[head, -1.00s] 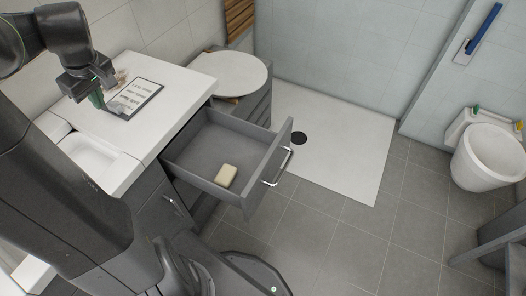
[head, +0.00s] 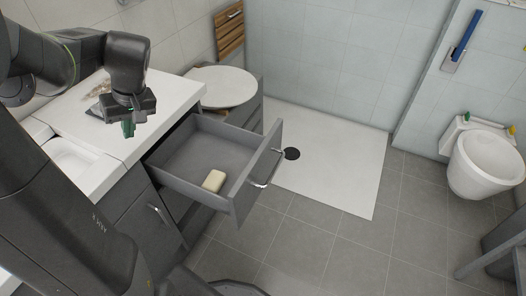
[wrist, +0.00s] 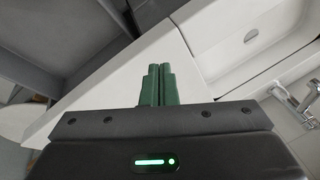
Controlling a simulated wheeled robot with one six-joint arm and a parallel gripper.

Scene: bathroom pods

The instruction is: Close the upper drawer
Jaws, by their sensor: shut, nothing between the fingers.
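The upper drawer (head: 206,150) is pulled well out of the grey cabinet under the white counter in the head view. Its front panel (head: 257,170) with a metal bar handle (head: 266,170) faces the shower side. A cream soap bar (head: 214,181) lies inside near the front. My gripper (head: 129,129) is above the counter, left of the drawer and apart from it. Its green fingers are together and empty; they also show in the wrist view (wrist: 159,85). In the wrist view, part of the grey drawer (wrist: 60,35) shows at upper left.
A white basin (head: 72,157) is set in the counter (head: 165,92). A shower tray (head: 335,160), a toilet (head: 485,160) and open tiled floor (head: 330,240) lie to the right.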

